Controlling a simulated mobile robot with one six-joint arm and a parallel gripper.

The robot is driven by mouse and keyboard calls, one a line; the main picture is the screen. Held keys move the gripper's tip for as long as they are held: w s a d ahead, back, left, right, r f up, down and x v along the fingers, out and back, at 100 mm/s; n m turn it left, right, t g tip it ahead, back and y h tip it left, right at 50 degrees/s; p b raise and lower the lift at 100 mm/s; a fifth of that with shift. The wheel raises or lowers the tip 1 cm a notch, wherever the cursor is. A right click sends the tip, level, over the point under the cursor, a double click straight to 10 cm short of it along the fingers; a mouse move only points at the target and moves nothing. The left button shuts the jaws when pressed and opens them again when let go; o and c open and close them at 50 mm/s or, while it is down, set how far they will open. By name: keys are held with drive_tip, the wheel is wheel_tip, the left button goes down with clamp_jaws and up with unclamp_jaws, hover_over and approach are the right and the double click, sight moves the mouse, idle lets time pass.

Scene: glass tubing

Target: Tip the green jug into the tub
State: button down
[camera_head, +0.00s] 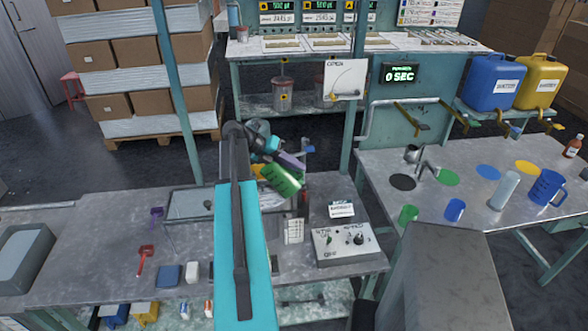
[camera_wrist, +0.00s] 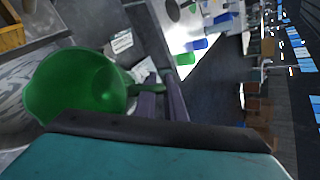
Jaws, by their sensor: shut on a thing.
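The green jug (camera_head: 283,180) hangs tilted at the end of my arm, above the middle of the bench. My gripper (camera_head: 293,163) is shut on its handle. In the wrist view the jug (camera_wrist: 75,88) shows its round open mouth and green inside, and my gripper (camera_wrist: 162,90) has its dark purple fingers at the handle. I see no liquid or contents in the jug. A grey tub (camera_head: 50,240) stands at the far left of the bench, well apart from the jug. A shallow basin (camera_head: 178,214) is nearer, left of my arm, which partly hides it.
A control box (camera_head: 345,250) with knobs and a small sign (camera_head: 342,209) stand right of my arm. A red scoop (camera_head: 146,257) and a blue block (camera_head: 168,275) lie to the left. A teal post (camera_head: 178,90) rises behind the basin. Cups stand on the right bench (camera_head: 400,163).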

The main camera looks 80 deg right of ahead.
sight(296, 178)
drive_tip(key=shift+s+a+f+m+t+b, duration=0.15)
drive_tip(key=shift+s+f+t+b, duration=0.3)
drive_tip(key=shift+t+b, duration=0.7)
drive_tip(key=shift+s+f+m+t+b, duration=0.3)
drive_tip(key=shift+f+t+b, duration=0.25)
drive_tip(key=shift+b, duration=0.95)
drive_tip(key=shift+w+f+t+p, duration=0.1)
drive_tip(key=shift+f+t+p, duration=0.2)
drive_tip(key=shift+t+p, duration=0.25)
drive_tip(key=shift+w+f+m+t+h+b, duration=0.15)
drive_tip(key=shift+w+f+m+t+b, duration=0.1)
drive_tip(key=shift+f+t, duration=0.75)
drive_tip(key=shift+w+f+m+t+h+b, duration=0.15)
drive_tip(key=shift+f+m+t, duration=0.05)
drive_tip(key=shift+f+t, duration=0.75)
wheel_tip(296, 178, up, 2)
drive_tip(key=shift+w+r+p, duration=0.1)
drive_tip(key=shift+p, duration=0.8)
drive_tip(key=shift+r+p, duration=0.8)
drive_tip(key=shift+r, duration=0.2)
